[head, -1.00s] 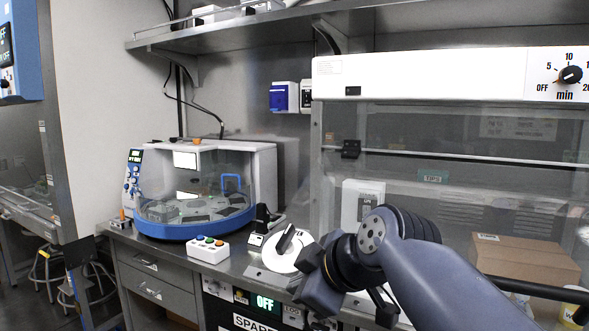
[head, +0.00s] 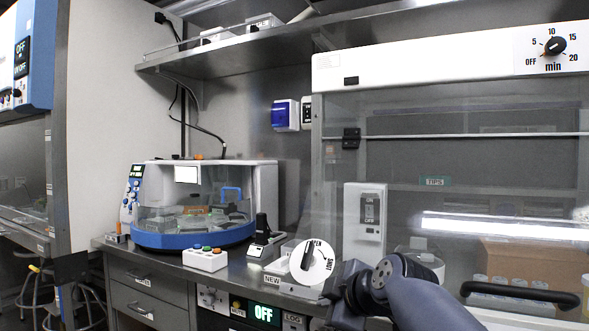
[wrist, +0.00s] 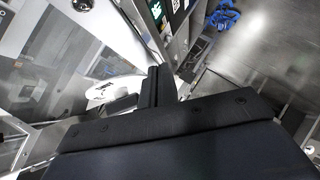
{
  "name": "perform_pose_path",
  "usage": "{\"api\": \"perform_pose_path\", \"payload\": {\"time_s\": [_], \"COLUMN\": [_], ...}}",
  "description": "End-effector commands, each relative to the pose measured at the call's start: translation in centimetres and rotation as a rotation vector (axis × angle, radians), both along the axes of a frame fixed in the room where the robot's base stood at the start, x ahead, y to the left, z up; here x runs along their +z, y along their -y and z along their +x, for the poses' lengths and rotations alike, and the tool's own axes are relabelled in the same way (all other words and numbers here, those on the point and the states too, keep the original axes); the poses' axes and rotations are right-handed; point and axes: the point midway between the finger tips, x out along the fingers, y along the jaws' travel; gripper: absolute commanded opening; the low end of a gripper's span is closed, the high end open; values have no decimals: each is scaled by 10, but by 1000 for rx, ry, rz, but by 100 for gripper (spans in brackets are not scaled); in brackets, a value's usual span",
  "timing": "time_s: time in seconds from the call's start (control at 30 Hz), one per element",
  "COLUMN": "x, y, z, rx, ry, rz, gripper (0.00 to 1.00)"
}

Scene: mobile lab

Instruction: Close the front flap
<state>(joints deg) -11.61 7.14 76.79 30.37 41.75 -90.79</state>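A clear front flap (head: 420,262) covers the front of the white-topped cabinet on the right. A black bar handle (head: 520,294) runs across its lower right part. The gripper's opening is unclear.
A blue-and-white machine with a clear cover (head: 200,205) stands on the bench at left. A button box (head: 205,259) and a small black-and-white device (head: 264,240) stand between it and the dial. A cardboard box (head: 510,262) and several tubes show behind the flap.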

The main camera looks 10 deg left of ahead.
Motion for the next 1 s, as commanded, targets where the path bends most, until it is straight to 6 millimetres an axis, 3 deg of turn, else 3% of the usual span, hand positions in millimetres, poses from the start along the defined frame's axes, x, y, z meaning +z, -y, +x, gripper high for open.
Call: {"api": "perform_pose_path", "payload": {"time_s": [0.03,0.4,0.7,1.0], "x": [-17,-66,-84,-90], "y": [4,34,54,64], "z": [10,92,147,177], "rx": [-3,-3,-1,0], "ry": [-5,-8,-4,-2], "rz": [0,0,1,0], "gripper": [0,0,0,0]}}
